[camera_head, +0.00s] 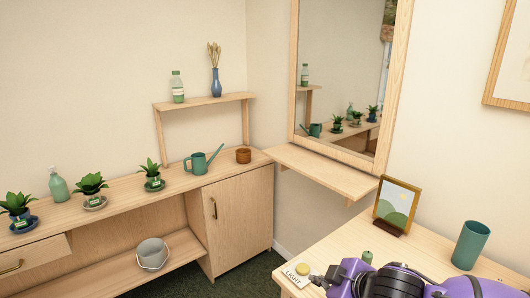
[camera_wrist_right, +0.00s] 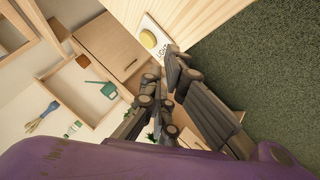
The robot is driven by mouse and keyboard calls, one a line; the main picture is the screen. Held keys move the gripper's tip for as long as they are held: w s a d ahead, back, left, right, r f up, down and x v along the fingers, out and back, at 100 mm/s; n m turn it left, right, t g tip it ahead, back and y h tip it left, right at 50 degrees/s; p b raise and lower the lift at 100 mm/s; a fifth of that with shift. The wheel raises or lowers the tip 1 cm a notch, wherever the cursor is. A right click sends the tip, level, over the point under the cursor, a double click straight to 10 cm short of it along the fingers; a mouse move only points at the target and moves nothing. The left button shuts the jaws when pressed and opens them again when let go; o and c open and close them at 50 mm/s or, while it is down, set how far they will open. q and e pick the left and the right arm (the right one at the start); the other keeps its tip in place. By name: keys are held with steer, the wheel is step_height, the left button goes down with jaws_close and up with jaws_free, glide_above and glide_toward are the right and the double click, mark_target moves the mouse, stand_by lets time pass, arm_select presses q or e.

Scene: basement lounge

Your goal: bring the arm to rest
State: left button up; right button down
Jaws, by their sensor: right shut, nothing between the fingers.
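My right arm (camera_head: 400,281), purple with dark joints, reaches in from the lower right in the head view, low over the near right table. My right gripper (camera_head: 322,281) is dark, shut and empty, with its tips close to the right of a white plate marked LIGHT (camera_head: 292,277) with a yellow button (camera_head: 302,270). In the right wrist view the gripper (camera_wrist_right: 162,68) shows dark linked fingers, and the yellow button (camera_wrist_right: 148,40) lies just beyond them. I cannot tell whether the fingers touch the plate. My left gripper is not in view.
On the near table (camera_head: 335,246) stand a picture frame (camera_head: 397,205), a teal cup (camera_head: 469,245) and a small green item (camera_head: 367,256) close to my arm. A long sideboard (camera_head: 130,203) at the left holds potted plants, a bottle and a watering can (camera_head: 199,164). Green carpet lies between.

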steer(key=w+a+t+y, duration=0.2)
steer(key=a+y, duration=0.1)
steer(key=a, duration=0.3)
arm_select(q)
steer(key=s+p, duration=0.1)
steer(key=p, duration=0.1)
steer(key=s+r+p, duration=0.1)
steer(key=p, duration=0.1)
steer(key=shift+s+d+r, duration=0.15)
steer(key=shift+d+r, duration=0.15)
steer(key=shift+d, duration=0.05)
arm_select(e)
steer(key=s+d+f+m+h, duration=0.2)
steer(key=s+f, duration=0.6)
steer(key=s, duration=0.4)
steer(key=s+d+f+m+g+h, duration=0.1)
steer(key=s+d+f+m, duration=0.4)
steer(key=s, duration=0.6)
steer(key=s+d+f+m+h, duration=0.2)
steer(key=s+f+m, duration=0.3)
steer(key=s+f, duration=0.5)
steer(key=s+d, duration=0.1)
steer(key=s, duration=0.1)
steer(key=shift+s+d+f+m+g+h, duration=0.3)
steer(key=shift+s+d+f+g+h, duration=0.05)
steer(key=shift+d+g+h, duration=0.05)
